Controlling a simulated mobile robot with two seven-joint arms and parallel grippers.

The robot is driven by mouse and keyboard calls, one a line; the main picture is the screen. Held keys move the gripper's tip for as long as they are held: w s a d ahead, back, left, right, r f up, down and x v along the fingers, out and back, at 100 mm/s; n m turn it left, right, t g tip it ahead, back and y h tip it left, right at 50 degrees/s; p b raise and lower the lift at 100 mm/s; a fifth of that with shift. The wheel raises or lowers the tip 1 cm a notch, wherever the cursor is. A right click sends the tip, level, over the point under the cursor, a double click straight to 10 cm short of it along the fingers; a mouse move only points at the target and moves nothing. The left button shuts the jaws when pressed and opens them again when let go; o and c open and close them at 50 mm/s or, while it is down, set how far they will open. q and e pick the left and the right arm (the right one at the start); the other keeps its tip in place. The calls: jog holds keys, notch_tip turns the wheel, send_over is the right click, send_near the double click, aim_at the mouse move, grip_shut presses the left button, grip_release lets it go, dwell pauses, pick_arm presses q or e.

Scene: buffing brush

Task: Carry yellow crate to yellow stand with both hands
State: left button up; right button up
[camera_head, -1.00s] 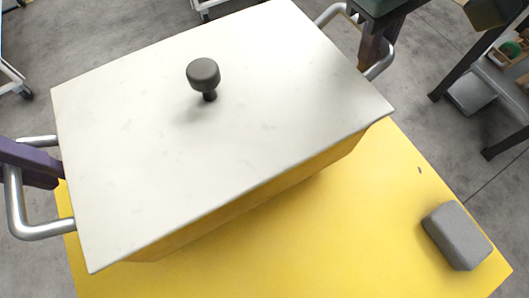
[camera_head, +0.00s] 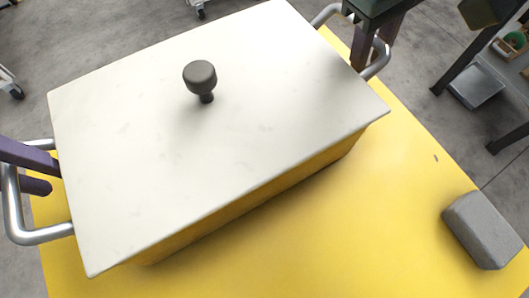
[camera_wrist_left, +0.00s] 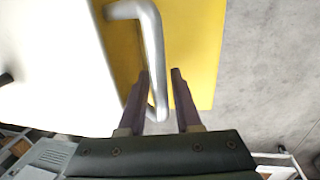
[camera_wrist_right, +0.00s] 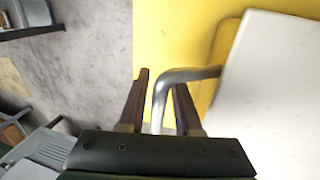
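The yellow crate (camera_head: 262,192), under a pale lid (camera_head: 150,150) with a dark knob (camera_head: 201,78), appears to rest on the yellow stand (camera_head: 340,235) in the head view. It has a silver handle (camera_head: 40,235) on its left end and another (camera_head: 378,62) on its right end. My left gripper (camera_wrist_left: 160,72) is open, with its fingers on either side of the left handle. My right gripper (camera_wrist_right: 162,76) is open, with its fingers on either side of the right handle. The crate's underside is hidden.
A grey block (camera_head: 483,230) lies on the stand's right part, apart from the crate. The stand top between them is clear. A dark-legged table or shelf (camera_head: 460,55) stands at the upper right. Grey floor surrounds the stand.

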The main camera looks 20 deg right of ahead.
pick_arm(q)
jog(key=shift+o, duration=0.9)
pick_arm(e)
jog(key=shift+o, duration=0.9)
jog(key=shift+r, duration=0.3)
pick_arm(q)
notch_tip(320, 180, up, 12)
jog(key=a, duration=0.2)
jog(key=shift+s, duration=0.15)
pick_arm(e)
jog(key=v, duration=1.1)
jog(key=shift+r, duration=0.2)
pick_arm(q)
jog(key=shift+a+f, duration=0.1)
pick_arm(e)
jog(key=shift+a, duration=0.1)
